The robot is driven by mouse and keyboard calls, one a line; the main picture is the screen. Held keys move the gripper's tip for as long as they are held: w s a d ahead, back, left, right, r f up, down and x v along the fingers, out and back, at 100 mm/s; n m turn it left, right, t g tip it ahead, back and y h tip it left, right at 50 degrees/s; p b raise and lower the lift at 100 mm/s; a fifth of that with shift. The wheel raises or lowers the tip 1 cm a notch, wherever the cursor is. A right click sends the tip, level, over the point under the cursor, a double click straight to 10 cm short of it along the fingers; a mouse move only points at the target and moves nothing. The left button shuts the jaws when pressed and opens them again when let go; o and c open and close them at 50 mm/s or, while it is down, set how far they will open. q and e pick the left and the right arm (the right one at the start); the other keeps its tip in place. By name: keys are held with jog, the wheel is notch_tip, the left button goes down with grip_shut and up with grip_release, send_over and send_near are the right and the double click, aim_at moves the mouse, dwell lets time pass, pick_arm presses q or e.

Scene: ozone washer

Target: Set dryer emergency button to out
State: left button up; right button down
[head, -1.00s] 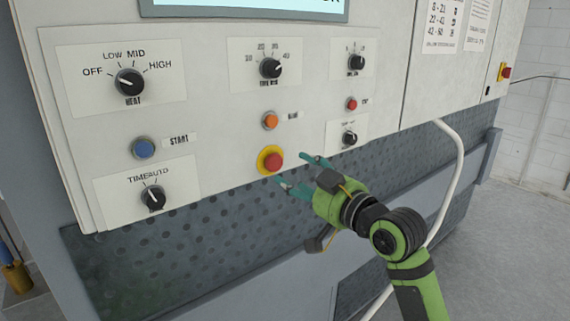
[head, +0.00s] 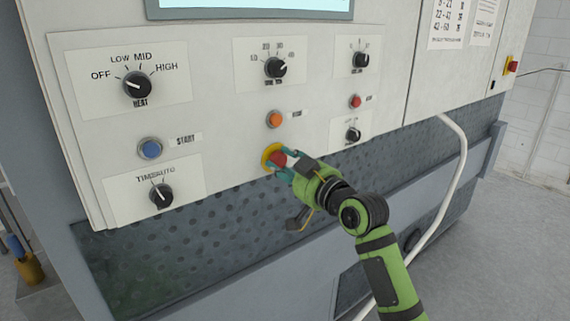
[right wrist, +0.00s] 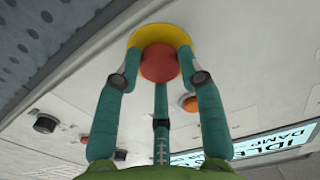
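The dryer emergency button is a red knob (head: 278,158) on a yellow round base (head: 267,157), low in the middle of the control panel. In the right wrist view the red knob (right wrist: 160,63) shows straight ahead in front of the yellow base (right wrist: 160,34). My right gripper (head: 282,160) is at the button. Its teal fingertips (right wrist: 160,58) lie close against both sides of the knob, over the yellow base, and a third finger is below it. The fingers appear closed on the knob. My left gripper is not in view.
An orange button (head: 275,119) sits just above the emergency button. A small black knob (head: 353,135) and a small red button (head: 355,101) are to its right. A blue start button (head: 150,149) is left. A white hose (head: 460,165) curves down at the right.

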jog(key=shift+s+d, duration=0.3)
jog(key=shift+s, duration=0.05)
jog(key=shift+f, duration=0.1)
jog(key=c, duration=0.7)
grip_release()
jog(key=shift+c, duration=0.2)
jog(key=shift+s+d, duration=0.1)
jog(key=shift+s, duration=0.05)
jog(key=v, duration=1.2)
